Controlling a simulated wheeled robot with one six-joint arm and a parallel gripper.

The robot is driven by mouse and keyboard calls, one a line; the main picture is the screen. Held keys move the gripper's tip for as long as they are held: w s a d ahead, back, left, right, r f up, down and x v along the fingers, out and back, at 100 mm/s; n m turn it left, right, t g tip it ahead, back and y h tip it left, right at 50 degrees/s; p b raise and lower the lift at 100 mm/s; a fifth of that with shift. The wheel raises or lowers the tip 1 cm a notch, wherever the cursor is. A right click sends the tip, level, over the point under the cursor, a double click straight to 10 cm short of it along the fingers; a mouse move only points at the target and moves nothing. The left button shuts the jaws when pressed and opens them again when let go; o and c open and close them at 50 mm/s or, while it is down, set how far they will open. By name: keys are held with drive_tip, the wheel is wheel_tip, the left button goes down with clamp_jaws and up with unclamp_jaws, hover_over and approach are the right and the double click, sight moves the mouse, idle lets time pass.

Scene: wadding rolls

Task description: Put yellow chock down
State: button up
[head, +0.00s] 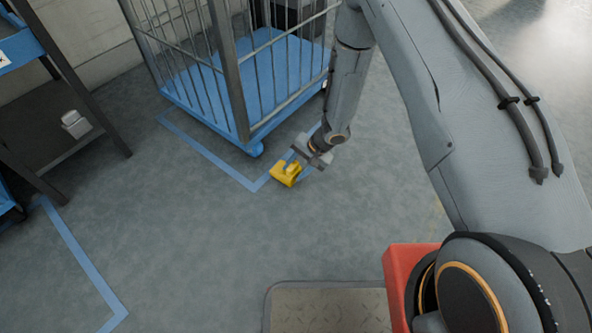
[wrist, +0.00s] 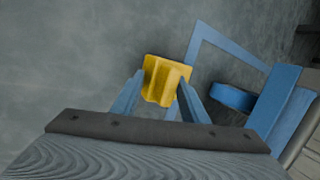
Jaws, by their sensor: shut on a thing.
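The yellow chock (head: 284,175) is low over or on the grey floor, close to the corner of a blue floor line and near the trolley's front wheel. My gripper (head: 303,161) is at its upper right in the head view and is shut on it. In the wrist view the chock (wrist: 165,82) sits between the two blue-grey fingers of my gripper (wrist: 158,92). I cannot tell whether the chock touches the floor.
A blue cage trolley (head: 262,70) with grey bars stands just behind the chock. A blue and dark shelf rack (head: 50,125) is at the left. A blue line (head: 215,158) marks the floor. Open floor lies left of and in front of the chock.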

drive_tip(key=o, duration=1.5)
drive_tip(key=shift+r, duration=0.1)
